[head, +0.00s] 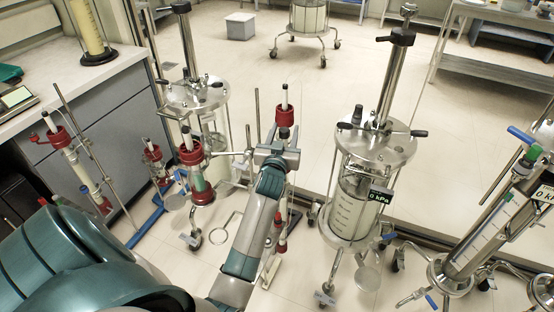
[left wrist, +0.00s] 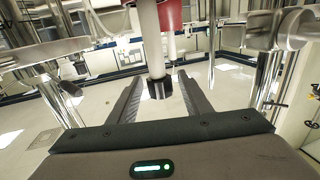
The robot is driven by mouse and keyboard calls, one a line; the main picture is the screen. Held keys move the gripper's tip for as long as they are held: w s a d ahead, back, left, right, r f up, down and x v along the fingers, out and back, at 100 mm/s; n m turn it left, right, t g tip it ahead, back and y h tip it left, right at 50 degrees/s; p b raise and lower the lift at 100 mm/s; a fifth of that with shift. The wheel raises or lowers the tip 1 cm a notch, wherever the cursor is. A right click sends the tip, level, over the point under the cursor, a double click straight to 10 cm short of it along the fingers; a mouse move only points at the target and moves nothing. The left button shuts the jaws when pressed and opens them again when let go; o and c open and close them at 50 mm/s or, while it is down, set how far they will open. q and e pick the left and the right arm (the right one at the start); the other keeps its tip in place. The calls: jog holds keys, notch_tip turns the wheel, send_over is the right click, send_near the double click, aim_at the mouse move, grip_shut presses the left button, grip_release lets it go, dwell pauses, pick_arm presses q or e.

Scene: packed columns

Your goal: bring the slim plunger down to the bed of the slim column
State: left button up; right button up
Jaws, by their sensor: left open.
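A slim column with a red upper collar (head: 285,116) and a white plunger rod (head: 284,95) stands in the middle of the head view. My left gripper (head: 278,150) is at this column, just below the collar, and hides part of its tube. In the left wrist view my left gripper (left wrist: 160,100) is open. A pale rod with a black end (left wrist: 158,88) shows between and beyond its two fingers, with a red part (left wrist: 180,12) above. I cannot tell whether a finger touches the rod. The slim column's bed is hidden behind my arm. My right gripper is out of view.
A large steel column (head: 372,150) with a 0 kPa readout stands right of the slim one. Another red-collared column (head: 191,152) and a tall steel column (head: 198,95) stand to its left. A tilted column (head: 490,235) is at far right. Open floor (head: 290,70) lies behind.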

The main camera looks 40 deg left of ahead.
pick_arm(q)
jog(key=b+v, duration=0.2)
jog(key=v, duration=1.1)
jog(key=shift+s+d, duration=0.25)
jog(key=shift+s, duration=0.05)
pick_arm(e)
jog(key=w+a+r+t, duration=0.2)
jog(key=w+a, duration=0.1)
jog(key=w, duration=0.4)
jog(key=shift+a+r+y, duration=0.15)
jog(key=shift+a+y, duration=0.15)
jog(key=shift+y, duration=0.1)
pick_arm(q)
jog(key=shift+f, duration=0.1)
